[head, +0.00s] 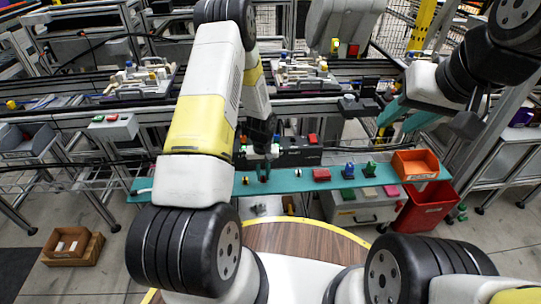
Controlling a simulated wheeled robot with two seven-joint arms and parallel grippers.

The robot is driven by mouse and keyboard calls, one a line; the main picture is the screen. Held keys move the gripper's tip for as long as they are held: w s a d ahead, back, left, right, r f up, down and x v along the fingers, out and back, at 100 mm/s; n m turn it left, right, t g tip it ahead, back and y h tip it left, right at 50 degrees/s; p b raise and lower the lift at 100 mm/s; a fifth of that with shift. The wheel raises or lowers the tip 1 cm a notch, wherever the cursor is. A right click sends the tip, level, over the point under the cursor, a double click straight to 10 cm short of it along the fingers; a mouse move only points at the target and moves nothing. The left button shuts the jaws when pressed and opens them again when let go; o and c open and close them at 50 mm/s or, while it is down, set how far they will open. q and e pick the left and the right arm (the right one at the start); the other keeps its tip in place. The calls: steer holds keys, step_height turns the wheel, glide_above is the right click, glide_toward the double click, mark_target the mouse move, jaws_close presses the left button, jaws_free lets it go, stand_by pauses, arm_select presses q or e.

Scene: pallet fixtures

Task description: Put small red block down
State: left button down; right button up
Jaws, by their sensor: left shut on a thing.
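My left gripper (264,164) points down over the teal shelf, in the middle of the head view. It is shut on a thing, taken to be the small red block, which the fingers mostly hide. My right gripper (361,106) is at the right of the middle, near the conveyor, far from the shelf. Its fingers are too small to read. The teal shelf (284,184) runs across the view under the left gripper.
A flat red block (321,174), a blue part (348,171) and a green part (370,169) stand on the shelf. An orange bin (415,163) is at its right end. A black box (298,156) stands behind. A red crate (428,205) is below right.

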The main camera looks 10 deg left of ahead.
arm_select(q)
steer(key=shift+f, duration=0.15)
steer(key=c, duration=1.3)
jaws_free()
step_height(320, 180, up, 12)
steer(key=r, duration=0.1)
step_height(320, 180, up, 9)
steer(key=t, duration=0.1)
glide_above(263, 177)
steer(key=s, duration=0.1)
steer(key=s+r+m+t, duration=0.15)
steer(key=s+r, duration=0.45)
steer(key=r, duration=0.6)
steer(key=s+r+t, duration=0.1)
steer(key=s+r, duration=0.2)
steer(key=s, duration=0.2)
steer(key=s+d+r+m+t+h, duration=0.1)
steer(key=s+r, duration=0.3)
steer(key=s, duration=0.2)
steer(key=s+d+r+m+t+h, duration=0.1)
steer(key=s+r, duration=0.3)
steer(key=s, duration=0.2)
steer(key=shift+s+d+r+t, duration=0.1)
steer(key=shift+s+t, duration=0.05)
steer(key=shift+t, duration=0.2)
